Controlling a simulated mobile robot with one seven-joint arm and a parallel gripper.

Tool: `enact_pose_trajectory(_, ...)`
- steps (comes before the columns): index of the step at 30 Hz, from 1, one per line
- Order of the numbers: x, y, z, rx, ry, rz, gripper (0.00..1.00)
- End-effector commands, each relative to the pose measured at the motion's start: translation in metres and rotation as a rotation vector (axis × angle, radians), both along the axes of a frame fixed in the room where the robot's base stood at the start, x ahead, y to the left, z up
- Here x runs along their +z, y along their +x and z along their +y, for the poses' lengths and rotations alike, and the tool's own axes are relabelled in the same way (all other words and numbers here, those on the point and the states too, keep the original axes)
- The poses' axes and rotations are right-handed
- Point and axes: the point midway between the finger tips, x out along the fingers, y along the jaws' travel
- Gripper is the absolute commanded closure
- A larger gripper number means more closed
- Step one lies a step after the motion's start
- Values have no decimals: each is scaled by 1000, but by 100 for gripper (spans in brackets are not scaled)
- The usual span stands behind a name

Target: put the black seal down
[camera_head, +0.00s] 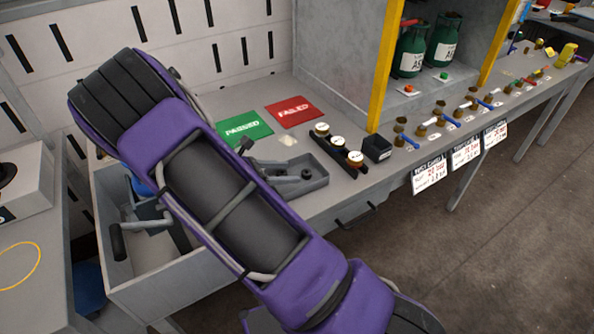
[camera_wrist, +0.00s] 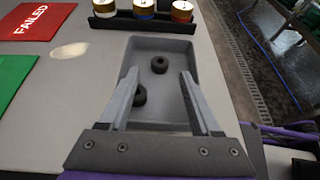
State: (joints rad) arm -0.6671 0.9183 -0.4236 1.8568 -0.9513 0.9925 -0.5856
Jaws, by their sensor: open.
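Two black seals lie in the grey tray (camera_wrist: 180,48) on the bench in the wrist view. One seal (camera_wrist: 159,64) is towards the far end, between and just past my fingertips. The other seal (camera_wrist: 139,95) is nearer, close beside my left finger; I cannot tell whether they touch. My gripper (camera_wrist: 160,74) is open over the tray, with its fingers apart and nothing held between them. In the head view the tray (camera_head: 318,184) shows a black seal (camera_head: 307,174) in it; my arm hides part of the area to its left.
A black rack (camera_head: 351,172) with several white-topped cylinders (camera_head: 338,142) stands just beyond the tray. A black box (camera_head: 377,148) is to its right. Green PASSED (camera_head: 245,127) and red FAILED (camera_head: 292,110) mats lie behind. An open drawer (camera_head: 165,275) is below my arm.

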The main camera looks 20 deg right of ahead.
Motion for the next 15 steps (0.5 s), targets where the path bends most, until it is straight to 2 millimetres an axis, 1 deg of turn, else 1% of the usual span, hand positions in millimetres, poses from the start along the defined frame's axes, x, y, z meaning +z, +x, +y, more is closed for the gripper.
enact_pose_trajectory(1,7,-1,12,5,3,-1,36)
enact_pose_trajectory(6,20,-6,41,4,2,1,36)
enact_pose_trajectory(10,27,-8,55,1,1,1,36)
enact_pose_trajectory(15,30,-9,63,2,1,1,36)
